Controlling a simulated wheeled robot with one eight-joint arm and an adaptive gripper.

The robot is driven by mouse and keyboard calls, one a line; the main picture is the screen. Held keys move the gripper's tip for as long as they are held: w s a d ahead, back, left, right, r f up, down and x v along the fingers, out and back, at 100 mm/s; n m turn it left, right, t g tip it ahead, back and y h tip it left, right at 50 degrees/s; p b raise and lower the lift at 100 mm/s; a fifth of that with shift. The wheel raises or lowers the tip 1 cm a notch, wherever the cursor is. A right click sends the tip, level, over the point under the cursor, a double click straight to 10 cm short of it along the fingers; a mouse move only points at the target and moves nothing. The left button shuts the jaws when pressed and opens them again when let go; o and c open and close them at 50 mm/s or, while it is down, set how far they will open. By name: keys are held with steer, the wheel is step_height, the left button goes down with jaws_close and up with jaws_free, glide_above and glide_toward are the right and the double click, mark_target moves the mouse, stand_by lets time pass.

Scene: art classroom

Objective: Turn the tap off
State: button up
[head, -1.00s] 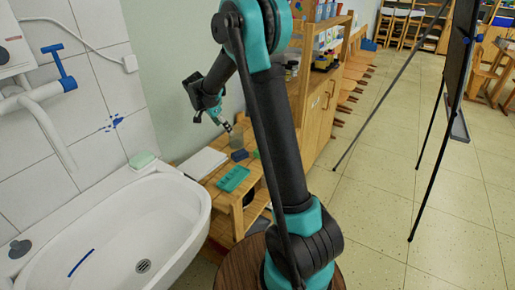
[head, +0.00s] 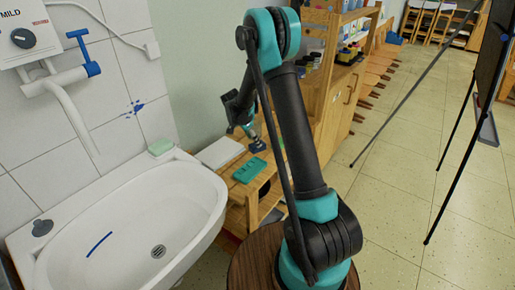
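The tap (head: 62,88) is a white pipe with a long spout hanging down over the left part of the basin (head: 190,220). Its blue handle (head: 82,50) is T-shaped, standing upright at the pipe's right end. I can make out no water stream below the spout. My gripper (head: 252,138) is at the end of my folded arm, right of the basin and above the wooden bench, well apart from the tap. It is small and partly hidden by my arm, so its opening is unclear.
A white heater box (head: 22,38) is on the tiled wall above the tap. A wooden bench (head: 237,193) with a teal tray (head: 249,170) stands right of the basin. An easel (head: 490,110) stands at right; floor between is clear.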

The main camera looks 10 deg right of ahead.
steer(key=shift+d+x, duration=0.2)
steer(key=shift+x, duration=2.45)
steer(key=shift+w+r, duration=0.15)
steer(key=shift+w, duration=0.05)
steer(key=c, duration=1)
step_height(320, 180, up, 19)
steer(key=s+d+f+n+t+y, duration=0.3)
steer(key=s+f+n, duration=0.3)
steer(key=n, duration=0.7)
step_height(320, 180, down, 2)
steer(key=shift+d+f+n+y, duration=0.1)
steer(key=shift+d+n+y, duration=0.2)
steer(key=shift+d+y, duration=0.25)
